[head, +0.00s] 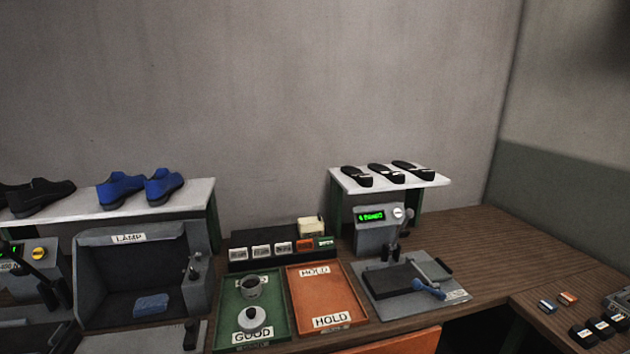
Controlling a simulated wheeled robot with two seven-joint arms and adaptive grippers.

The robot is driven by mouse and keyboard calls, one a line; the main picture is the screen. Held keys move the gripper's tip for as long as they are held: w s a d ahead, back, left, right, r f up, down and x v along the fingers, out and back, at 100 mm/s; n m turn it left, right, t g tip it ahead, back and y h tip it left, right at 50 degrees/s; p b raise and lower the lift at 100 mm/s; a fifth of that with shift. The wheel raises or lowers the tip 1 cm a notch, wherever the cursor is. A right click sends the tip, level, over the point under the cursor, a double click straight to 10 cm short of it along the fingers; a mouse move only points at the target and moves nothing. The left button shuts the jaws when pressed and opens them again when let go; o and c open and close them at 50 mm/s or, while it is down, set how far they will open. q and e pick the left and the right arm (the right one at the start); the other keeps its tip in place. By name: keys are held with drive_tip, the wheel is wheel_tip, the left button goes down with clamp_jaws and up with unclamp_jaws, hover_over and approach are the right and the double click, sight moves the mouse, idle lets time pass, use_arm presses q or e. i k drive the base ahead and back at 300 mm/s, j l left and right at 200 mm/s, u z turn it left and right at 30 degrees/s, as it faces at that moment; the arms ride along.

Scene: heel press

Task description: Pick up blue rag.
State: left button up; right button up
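A small blue folded piece that looks like the blue rag (151,304) lies on the floor of the dark open box marked LAMP (128,238), at the left of the head view. Its near side and top show, and nothing covers it. Neither of my grippers shows in the head view.
The LAMP box has side walls and a lever (193,268) at its right. A green GOOD tray (279,318) holds a pot and a white knobbed item. The orange HOLD tray (338,298) is empty. A press plate (385,305) with a blue-ended tool stands further right.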

sight(156, 304)
drive_tip(key=u, duration=1.25)
drive_tip(key=i+j+z, duration=0.45)
drive_tip(key=j, duration=0.8)
drive_tip(key=j+z, duration=0.45)
drive_tip(key=j, duration=0.8)
drive_tip(key=j+z, duration=0.45)
drive_tip(key=j, duration=0.9)
